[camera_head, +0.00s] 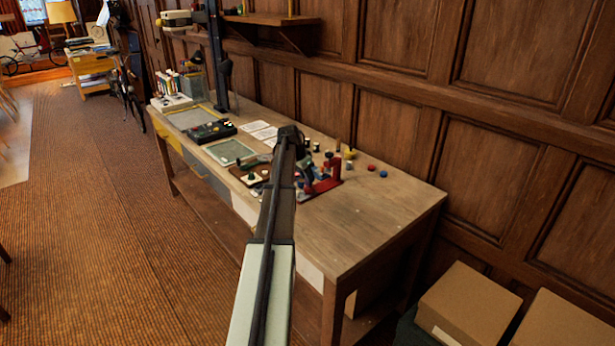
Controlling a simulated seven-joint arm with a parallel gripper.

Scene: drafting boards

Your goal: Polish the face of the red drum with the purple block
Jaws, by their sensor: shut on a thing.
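My arm reaches from the bottom of the view over the workbench, and its dark wrist bends down at the far end. My gripper (306,173) is low over the bench among small objects, partly hidden by my own arm. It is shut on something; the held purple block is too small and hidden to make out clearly. A red piece (323,184) with a base and an upright part stands just right of my gripper. It seems to be the red drum and its stand. I cannot tell whether the block touches the drum's face.
The wooden bench (385,210) is clear at its near right end. Small coloured pieces, including a blue one (383,174) and a red one (371,167), lie right of the gripper. Trays and a dark box (209,132) lie further left. A panelled wall runs behind.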

